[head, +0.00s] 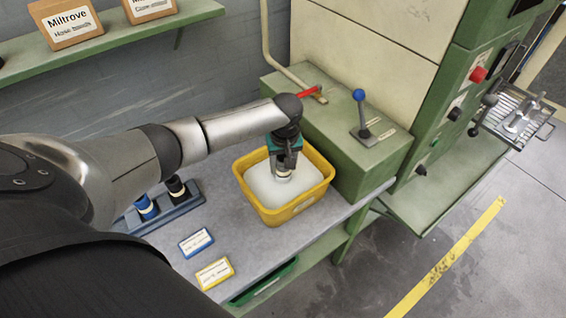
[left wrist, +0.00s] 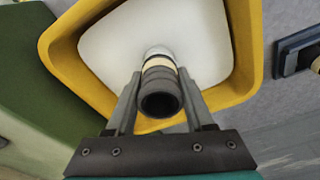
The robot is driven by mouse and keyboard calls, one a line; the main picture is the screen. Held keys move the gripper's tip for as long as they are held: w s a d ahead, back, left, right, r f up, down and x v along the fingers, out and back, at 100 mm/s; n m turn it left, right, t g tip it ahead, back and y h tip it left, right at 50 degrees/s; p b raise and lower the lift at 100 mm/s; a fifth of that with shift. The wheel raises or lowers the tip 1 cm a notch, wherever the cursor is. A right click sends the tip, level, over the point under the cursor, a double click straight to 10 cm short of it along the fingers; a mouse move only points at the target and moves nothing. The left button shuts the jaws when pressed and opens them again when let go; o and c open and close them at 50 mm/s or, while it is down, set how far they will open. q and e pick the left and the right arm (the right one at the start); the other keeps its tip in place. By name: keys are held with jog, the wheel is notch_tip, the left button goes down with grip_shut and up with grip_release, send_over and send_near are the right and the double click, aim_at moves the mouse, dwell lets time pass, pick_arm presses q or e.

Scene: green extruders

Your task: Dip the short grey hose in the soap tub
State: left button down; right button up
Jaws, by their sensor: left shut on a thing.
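The yellow soap tub (head: 283,216) stands on the bench and is filled with white soap (head: 312,188); its rim also shows in the left wrist view (left wrist: 246,60). My left gripper (head: 284,168) points down over the tub, shut on a short dark grey hose with a cream band (left wrist: 160,96). The hose is roughly upright, and its lower end meets the soap surface near the middle of the tub. How deep it sits is hard to tell. My right gripper is not in view.
A dark rack (head: 178,208) left of the tub holds a blue hose (head: 146,207) and a black hose (head: 177,189). Two label cards (head: 214,273) lie in front. A green machine box with a blue-knobbed lever (head: 360,112) stands close behind and right of the tub.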

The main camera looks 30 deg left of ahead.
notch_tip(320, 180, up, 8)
jog(key=p, duration=0.7)
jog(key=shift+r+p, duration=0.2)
jog(key=shift+p, duration=0.2)
